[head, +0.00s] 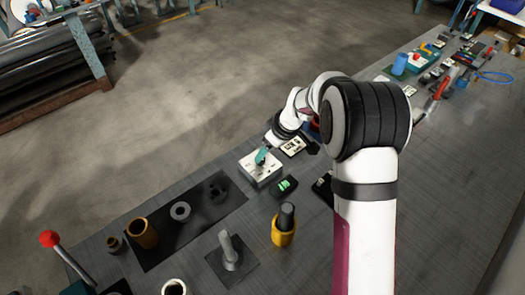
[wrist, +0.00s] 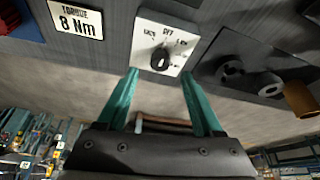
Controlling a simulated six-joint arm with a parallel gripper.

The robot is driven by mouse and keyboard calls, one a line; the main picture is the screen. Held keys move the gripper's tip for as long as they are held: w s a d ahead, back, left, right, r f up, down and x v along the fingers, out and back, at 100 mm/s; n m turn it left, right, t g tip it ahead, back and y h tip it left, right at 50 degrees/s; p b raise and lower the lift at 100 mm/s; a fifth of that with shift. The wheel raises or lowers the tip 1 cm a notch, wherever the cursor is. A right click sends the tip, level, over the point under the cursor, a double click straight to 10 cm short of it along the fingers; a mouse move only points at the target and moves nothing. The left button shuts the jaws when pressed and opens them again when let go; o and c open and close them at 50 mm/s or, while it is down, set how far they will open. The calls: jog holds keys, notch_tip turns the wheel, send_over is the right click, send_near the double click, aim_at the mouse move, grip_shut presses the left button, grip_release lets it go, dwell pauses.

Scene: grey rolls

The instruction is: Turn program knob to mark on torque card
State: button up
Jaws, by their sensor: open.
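The program knob (wrist: 160,58) is black and sits on a white square dial plate (wrist: 147,31) with printed labels. OFF is readable at the top; the other labels are too small to read surely. The knob's exact pointing direction is hard to tell. The white knob box (head: 256,174) also shows in the head view. The torque card (wrist: 75,18) reads "TORQUE 8 Nm" and lies left of the dial in the wrist view. My gripper (wrist: 160,74) is open, with its teal fingers apart on either side of the knob, holding nothing. In the head view, the gripper (head: 262,156) is over the box.
A dark tray (head: 192,228) with ring parts, an orange-brown cylinder (head: 142,233), a yellow holder (head: 284,234) and a small green-screen device (head: 285,187) stand near the box. A red-ball lever (head: 49,238) rises at the left. More tools crowd the far bench end.

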jog(key=x, duration=0.5)
grip_shut()
